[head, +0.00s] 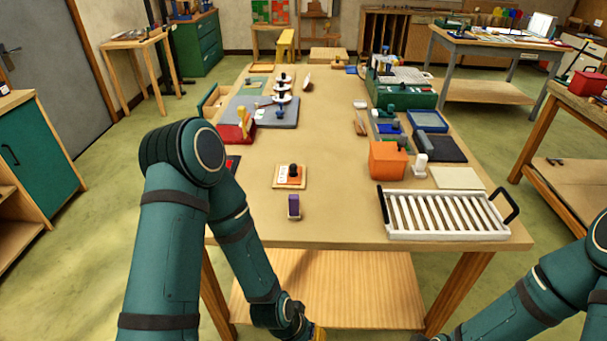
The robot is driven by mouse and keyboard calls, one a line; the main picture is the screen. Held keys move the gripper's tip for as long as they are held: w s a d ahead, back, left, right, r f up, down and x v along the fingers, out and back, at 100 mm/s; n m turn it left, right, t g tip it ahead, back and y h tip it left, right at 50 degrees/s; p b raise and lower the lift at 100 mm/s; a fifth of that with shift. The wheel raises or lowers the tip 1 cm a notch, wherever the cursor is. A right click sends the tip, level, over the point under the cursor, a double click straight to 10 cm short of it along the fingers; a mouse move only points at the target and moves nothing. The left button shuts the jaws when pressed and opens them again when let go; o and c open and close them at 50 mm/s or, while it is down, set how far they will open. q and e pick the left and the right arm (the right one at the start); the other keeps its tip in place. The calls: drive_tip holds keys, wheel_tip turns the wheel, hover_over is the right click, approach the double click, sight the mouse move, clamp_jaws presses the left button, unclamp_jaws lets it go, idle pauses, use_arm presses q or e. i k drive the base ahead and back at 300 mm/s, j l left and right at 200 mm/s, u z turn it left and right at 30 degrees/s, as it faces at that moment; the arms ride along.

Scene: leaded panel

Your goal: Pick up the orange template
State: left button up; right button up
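The orange template (291,175) appears to be the small flat orange piece with a black knob, lying on a pale board near the front of the long table. My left arm comes down in front of the table's front left. Its wrist end reaches the bottom edge of the head view, where a small yellowish part (318,333) shows; the fingers cannot be made out. My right arm is at the lower right, and its gripper is outside the picture. Neither arm touches the template.
A purple block (294,207) stands just in front of the template. To the right are an orange box (388,161) and a white slatted rack (445,214) with black handles. A red holder (236,131) and grey board (262,112) lie behind left. The table's middle is clear.

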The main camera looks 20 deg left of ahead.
sight(290, 176)
drive_tip(key=l+u, duration=0.15)
drive_tip(key=u, duration=0.2)
drive_tip(key=l+u, duration=0.15)
drive_tip(key=u, duration=0.2)
drive_tip(key=l+u, duration=0.15)
drive_tip(key=u, duration=0.2)
